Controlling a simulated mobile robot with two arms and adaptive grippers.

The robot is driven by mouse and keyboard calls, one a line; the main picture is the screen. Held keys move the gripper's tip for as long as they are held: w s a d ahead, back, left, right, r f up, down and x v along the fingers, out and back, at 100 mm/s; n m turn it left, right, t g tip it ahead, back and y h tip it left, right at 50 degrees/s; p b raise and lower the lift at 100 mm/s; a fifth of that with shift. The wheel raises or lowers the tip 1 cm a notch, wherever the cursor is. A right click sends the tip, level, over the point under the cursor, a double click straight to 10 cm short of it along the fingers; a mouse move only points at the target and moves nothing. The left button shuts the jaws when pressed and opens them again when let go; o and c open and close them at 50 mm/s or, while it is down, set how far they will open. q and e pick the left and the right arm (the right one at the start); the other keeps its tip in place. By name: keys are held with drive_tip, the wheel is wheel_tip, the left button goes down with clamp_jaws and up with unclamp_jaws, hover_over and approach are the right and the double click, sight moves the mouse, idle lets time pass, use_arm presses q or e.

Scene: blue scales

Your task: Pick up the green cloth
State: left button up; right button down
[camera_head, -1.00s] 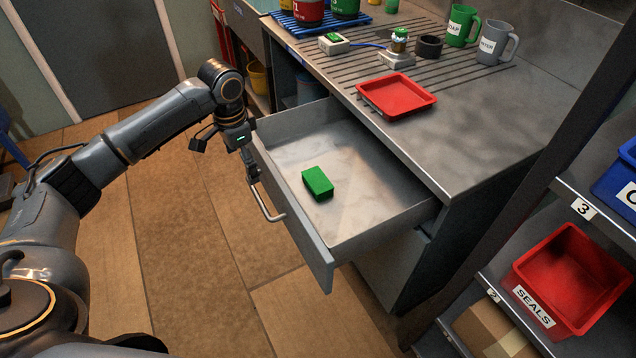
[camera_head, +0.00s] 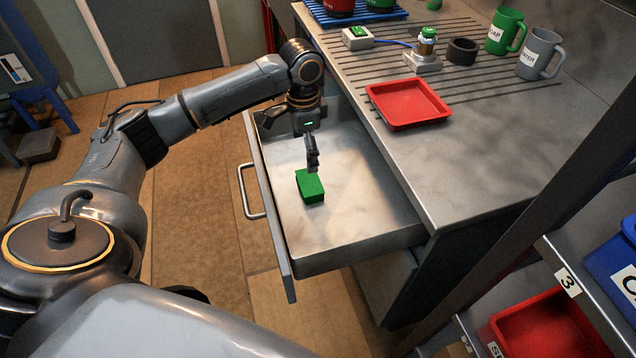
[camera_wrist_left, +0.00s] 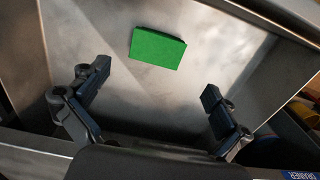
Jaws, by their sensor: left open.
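The green cloth (camera_head: 310,187) is a small folded block lying flat on the bare floor of the open metal drawer (camera_head: 345,225). In the left wrist view the cloth (camera_wrist_left: 158,48) lies beyond the fingertips, between their lines. My left gripper (camera_head: 312,165) points down over the drawer, just behind the cloth in the head view. In the left wrist view its two fingers (camera_wrist_left: 156,82) are wide apart with nothing between them. I cannot tell its exact height above the drawer floor. My right gripper is not in view.
The drawer's walls surround the cloth, and its front has a bar handle (camera_head: 246,190). The steel counter (camera_head: 490,150) above holds a red tray (camera_head: 408,104), a green mug (camera_head: 506,30) and a grey mug (camera_head: 540,53). A shelf with a red bin (camera_head: 550,325) stands at right.

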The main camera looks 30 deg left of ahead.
use_arm(q)
hover_over(309, 181)
drive_tip(key=f, duration=0.5)
drive_tip(key=shift+s+a, duration=0.35)
drive_tip(key=shift+a, duration=0.05)
drive_tip(key=shift+w+f, duration=0.1)
drive_tip(key=shift+f, duration=0.3)
drive_tip(key=shift+d+f, duration=0.15)
drive_tip(key=shift+f, duration=0.4)
drive_tip(key=f, duration=0.3)
drive_tip(key=shift+w+d+f+b, duration=0.25)
drive_tip(key=shift+d+f+b, duration=0.05)
drive_tip(key=shift+d, duration=0.05)
drive_tip(key=shift+f, duration=0.45)
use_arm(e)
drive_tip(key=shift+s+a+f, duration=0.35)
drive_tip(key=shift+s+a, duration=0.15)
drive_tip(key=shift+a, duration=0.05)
use_arm(q)
drive_tip(key=c, duration=0.9)
